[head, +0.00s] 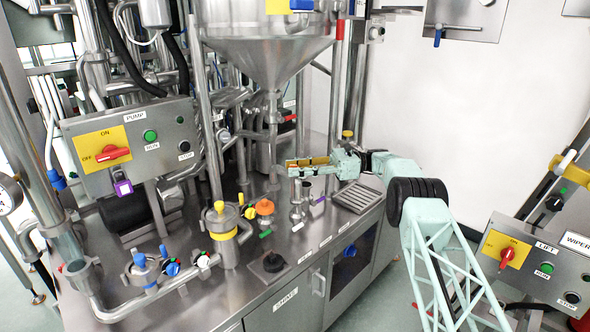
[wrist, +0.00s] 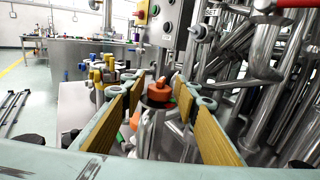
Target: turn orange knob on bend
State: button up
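The orange knob (head: 264,207) sits on top of a short metal fitting on the steel worktop, right of a yellow-banded cylinder. My gripper (head: 291,168) extends leftward above the worktop, above and slightly right of the knob in the head view. The knob's lower part is partly hidden in the wrist view.
The yellow-banded cylinder (head: 220,234) stands left of the knob. The steel funnel (head: 268,45) and its pipe are above and behind. A pump control box (head: 131,145) stands at left. A drain grate (head: 357,198) lies at right.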

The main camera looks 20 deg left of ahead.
jog(key=shift+o, duration=0.3)
jog(key=shift+r, duration=4.95)
jog(key=shift+w+r+y, duration=0.1)
jog(key=shift+y, duration=0.2)
